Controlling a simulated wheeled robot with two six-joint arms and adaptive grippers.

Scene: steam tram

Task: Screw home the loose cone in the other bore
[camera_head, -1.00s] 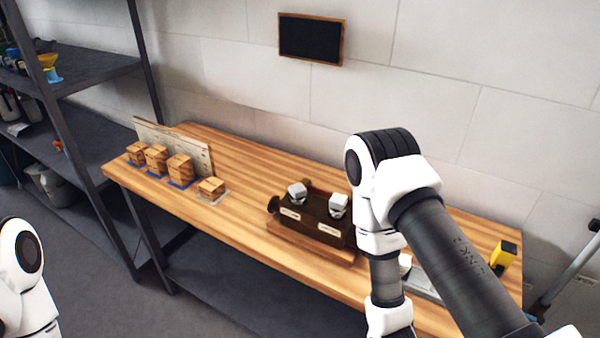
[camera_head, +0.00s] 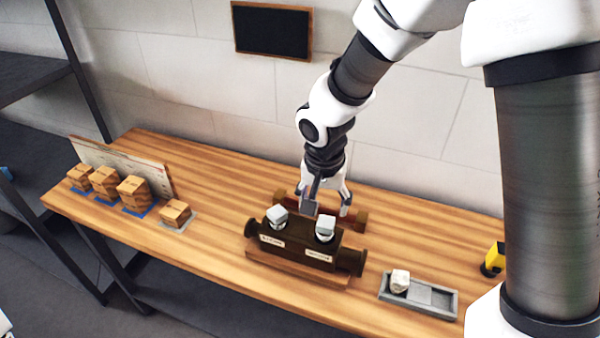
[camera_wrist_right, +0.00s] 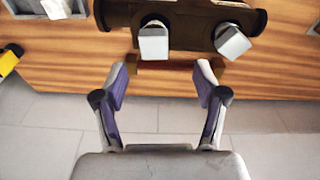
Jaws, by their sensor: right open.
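A dark block stands on a wooden base (camera_head: 318,277) on the workbench, with two grey square-headed cones in its top. The left cone (camera_head: 277,216) and the right cone (camera_head: 325,229) each sit in a bore above a white label; I cannot read the labels or tell which cone is loose. In the right wrist view the same cones are the right one (camera_wrist_right: 232,42) and the left one (camera_wrist_right: 153,42), respectively. My right gripper (camera_head: 329,206) is open and empty behind the block; its fingertips (camera_wrist_right: 160,72) are apart from both cones. My left gripper is out of view.
A grey tray (camera_head: 447,309) with a pale piece (camera_head: 400,281) lies right of the block. A yellow item (camera_head: 494,258) is at the far right. The bench between cubes and block is clear.

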